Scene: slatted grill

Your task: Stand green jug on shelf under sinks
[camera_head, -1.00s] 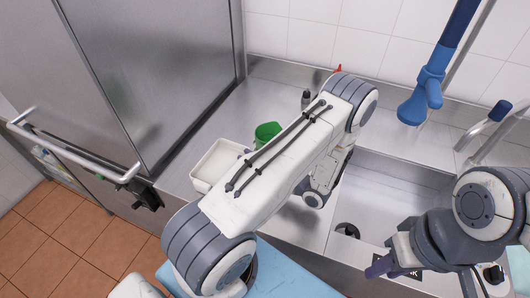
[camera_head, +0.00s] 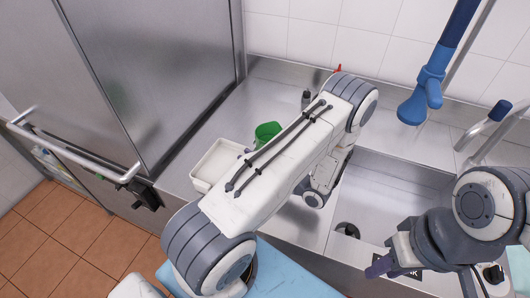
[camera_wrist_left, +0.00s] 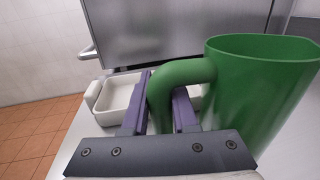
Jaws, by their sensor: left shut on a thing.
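The green jug (camera_head: 267,132) stands on the steel counter and is partly hidden behind my left arm in the head view. In the left wrist view the jug (camera_wrist_left: 258,92) fills the right side, upright, with its handle toward me. My left gripper (camera_wrist_left: 160,100) is shut on the jug's handle, with a purple finger on each side of it. The shelf under the sinks is not in view.
A white tray (camera_head: 214,163) lies on the counter beside the jug. The sink (camera_head: 392,190) is to the right, with a blue spray tap (camera_head: 420,100) above it. A steel cabinet (camera_head: 150,70) with a bar handle stands on the left. A dark bottle (camera_head: 306,98) stands behind.

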